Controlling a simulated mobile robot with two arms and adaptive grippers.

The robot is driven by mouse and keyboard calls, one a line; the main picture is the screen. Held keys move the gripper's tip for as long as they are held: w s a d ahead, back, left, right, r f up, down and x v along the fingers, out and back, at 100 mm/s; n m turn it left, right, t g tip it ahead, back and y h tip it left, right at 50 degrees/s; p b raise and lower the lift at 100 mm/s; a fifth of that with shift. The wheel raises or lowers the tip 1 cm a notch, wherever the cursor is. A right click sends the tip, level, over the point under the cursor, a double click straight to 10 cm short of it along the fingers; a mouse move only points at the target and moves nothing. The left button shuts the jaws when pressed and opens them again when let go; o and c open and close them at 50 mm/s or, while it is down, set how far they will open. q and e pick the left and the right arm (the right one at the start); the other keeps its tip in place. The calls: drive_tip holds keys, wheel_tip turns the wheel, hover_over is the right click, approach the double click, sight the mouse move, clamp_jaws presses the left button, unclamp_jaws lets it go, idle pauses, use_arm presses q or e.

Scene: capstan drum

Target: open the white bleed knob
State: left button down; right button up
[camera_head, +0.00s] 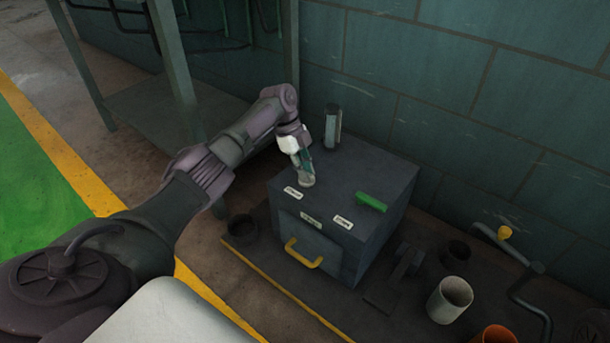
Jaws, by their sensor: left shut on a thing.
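A dark grey box (330,178) stands on the floor platform. My left gripper (306,179) reaches down to the back left of its top, just behind a small white label (293,192). It is shut on a small pale piece at its fingertips, which appears to be the white bleed knob. The fingers hide most of this piece, so I cannot tell how far it is turned. A green lever (371,202) lies on the right of the top, beside a second label (343,222). My right gripper is not in view.
A dark cylinder (332,126) rises at the box's back edge, close to my gripper. A yellow handle (303,254) is on the box front. A white cup (450,299), an orange cup (495,335) and a yellow-knobbed crank (504,232) stand right. A metal table (165,108) stands behind my arm.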

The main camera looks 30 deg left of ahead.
use_arm(q)
drive_tip(key=shift+f+m, duration=0.1)
drive_tip(key=shift+m, duration=0.3)
drive_tip(key=c, duration=1.1)
unclamp_jaws()
drive_tip(key=v, duration=1.2)
drive_tip(key=shift+w+d, duration=0.1)
drive_tip(key=shift+w, duration=0.15)
